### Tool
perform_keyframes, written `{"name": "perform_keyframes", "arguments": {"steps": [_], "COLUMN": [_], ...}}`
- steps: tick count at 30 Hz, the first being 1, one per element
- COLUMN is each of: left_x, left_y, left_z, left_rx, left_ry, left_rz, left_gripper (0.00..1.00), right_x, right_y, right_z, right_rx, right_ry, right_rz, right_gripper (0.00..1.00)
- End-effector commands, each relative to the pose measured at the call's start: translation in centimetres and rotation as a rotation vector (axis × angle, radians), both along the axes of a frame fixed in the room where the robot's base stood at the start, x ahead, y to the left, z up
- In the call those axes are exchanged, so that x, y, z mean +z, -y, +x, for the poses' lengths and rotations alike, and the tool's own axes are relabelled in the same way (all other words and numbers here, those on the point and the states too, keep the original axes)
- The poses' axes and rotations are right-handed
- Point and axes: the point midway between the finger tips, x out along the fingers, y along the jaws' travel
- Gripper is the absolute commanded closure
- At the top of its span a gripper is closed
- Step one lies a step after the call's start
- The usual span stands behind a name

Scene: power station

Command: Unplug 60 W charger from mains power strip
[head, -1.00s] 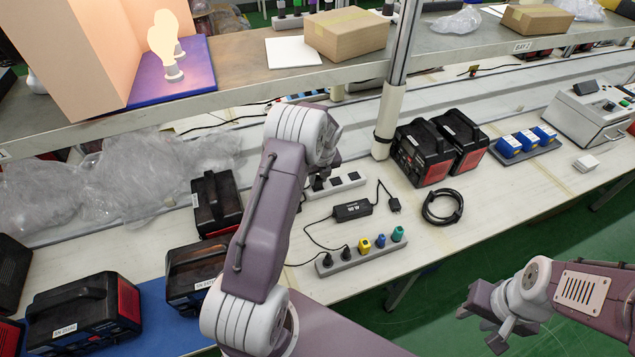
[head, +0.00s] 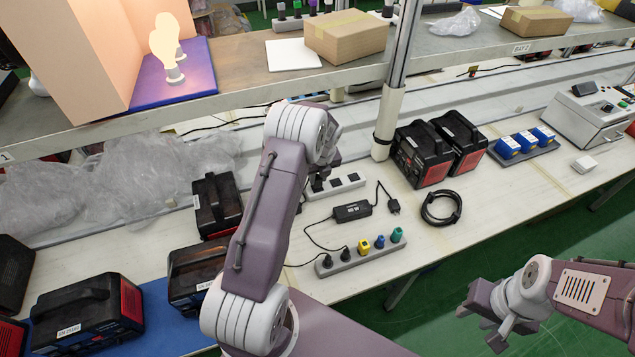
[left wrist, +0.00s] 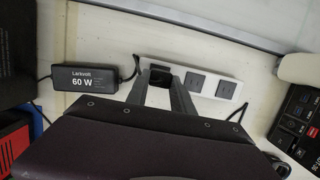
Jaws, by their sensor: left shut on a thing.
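The white mains power strip (head: 347,181) lies on the bench, its left end behind my left arm; it also shows in the left wrist view (left wrist: 218,87). My left gripper (left wrist: 160,78) is down at the strip's left part, shut on a dark plug (left wrist: 158,71). I cannot tell whether the plug is still seated in its socket. The black 60 W charger (left wrist: 82,78) lies left of the strip in the left wrist view, its cable running right toward the plug. My right gripper (head: 487,324) is open and empty, off the bench's front edge.
A grey rack (head: 362,251) of coloured plugs stands nearer. Black-red power stations (head: 424,154) stand right, another (head: 216,203) left. A coiled cable (head: 441,207) and a post (head: 389,120) are close.

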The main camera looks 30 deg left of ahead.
Motion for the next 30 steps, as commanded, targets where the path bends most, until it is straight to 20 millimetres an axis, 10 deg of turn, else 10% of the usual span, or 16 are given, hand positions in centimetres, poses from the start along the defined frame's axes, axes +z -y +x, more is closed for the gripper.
{"name": "perform_keyframes", "arguments": {"steps": [30], "left_x": [3.1], "left_y": [0.0], "left_z": [0.0], "left_rx": [0.01], "left_ry": [0.0], "left_rz": [0.0], "left_gripper": [1.0], "right_x": [3.5], "right_y": [0.0], "right_z": [0.0], "right_rx": [0.0], "right_ry": [0.0], "right_rz": [0.0], "right_gripper": [0.64]}}
